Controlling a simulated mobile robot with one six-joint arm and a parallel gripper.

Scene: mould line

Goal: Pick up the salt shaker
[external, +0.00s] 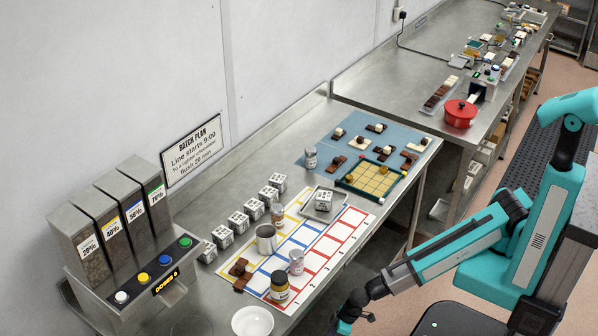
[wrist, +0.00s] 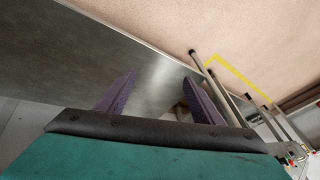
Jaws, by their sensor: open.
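Several small shaker-like jars stand on the steel bench. A pale silver-topped one (external: 296,262) stands on the coloured grid sheet, and a grey one (external: 310,157) stands near the blue mat. A brownish one (external: 277,214) stands by the metal cup, and an amber jar with a black lid (external: 279,288) stands at the sheet's near end. I cannot tell for sure which is the salt shaker. My gripper (external: 345,325) is low at the bench's front side, apart from all the jars. In the wrist view its purple fingers (wrist: 159,77) are spread and empty.
A metal cup (external: 265,238), a white bowl (external: 252,321) and several printed cubes (external: 238,221) crowd the bench. A four-hopper dispenser (external: 120,240) stands at the left. A red pot (external: 460,113) is on the far bench.

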